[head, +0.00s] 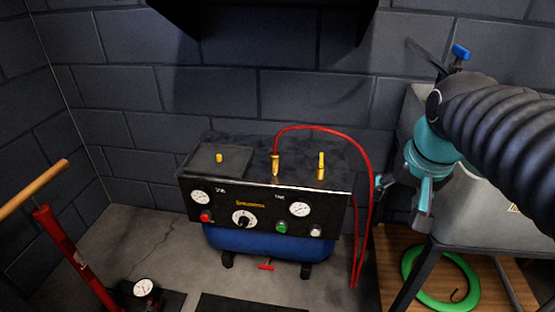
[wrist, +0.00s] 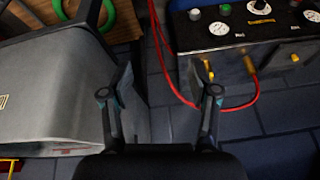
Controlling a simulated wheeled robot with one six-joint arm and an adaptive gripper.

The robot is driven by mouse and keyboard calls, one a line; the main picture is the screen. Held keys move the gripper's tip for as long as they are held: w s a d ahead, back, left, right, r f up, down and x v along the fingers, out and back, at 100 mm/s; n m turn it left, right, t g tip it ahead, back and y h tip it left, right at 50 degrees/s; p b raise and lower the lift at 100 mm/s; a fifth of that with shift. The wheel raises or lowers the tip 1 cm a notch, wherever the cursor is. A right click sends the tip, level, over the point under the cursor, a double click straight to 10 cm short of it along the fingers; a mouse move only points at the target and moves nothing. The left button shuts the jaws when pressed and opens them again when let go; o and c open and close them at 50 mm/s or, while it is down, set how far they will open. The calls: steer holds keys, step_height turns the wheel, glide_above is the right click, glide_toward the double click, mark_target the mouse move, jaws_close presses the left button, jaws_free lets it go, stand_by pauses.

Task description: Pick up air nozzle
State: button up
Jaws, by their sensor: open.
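The compressor (head: 265,207) has a black control panel and a blue tank. A red hose (head: 335,131) arches from a brass fitting (head: 276,164) on its top and hangs down its right side. A separate brass piece with a yellow top (head: 321,165) stands upright right of that fitting. It also shows in the wrist view (wrist: 208,70). I cannot tell for sure which brass piece is the air nozzle. My gripper (head: 400,202) is open and empty, right of the compressor. In the wrist view its fingers (wrist: 161,84) are spread, with nothing between them.
A pale grey basin-like stand (head: 480,180) is close behind and right of my gripper. A green ring (head: 412,285) lies below it. A red floor pump (head: 70,255) with a wooden handle stands at left. A small yellow knob (head: 219,158) sits on the compressor's left top.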

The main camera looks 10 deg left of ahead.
steer(key=w+a+r+g, duration=0.1)
steer(key=w+a+r, duration=0.2)
steer(key=w+a, duration=0.5)
steer(key=m+g+p, duration=0.3)
steer(key=m, duration=0.3)
glide_toward(274, 153)
steer(key=shift+w+d+h, duration=0.15)
steer(key=shift+d+h, duration=0.1)
steer(key=shift+h, duration=0.05)
steer(key=shift+m, duration=0.8)
steer(key=f, duration=0.2)
steer(key=f+b, duration=0.1)
steer(key=f, duration=0.1)
steer(key=f+b, duration=0.1)
steer(key=f, duration=0.1)
steer(key=shift+a+f, duration=0.3)
steer(key=shift+a, duration=0.05)
steer(key=shift+a+f+b, duration=0.15)
steer(key=shift+f+b, duration=0.55)
steer(key=shift+f, duration=2.35)
jaws_close()
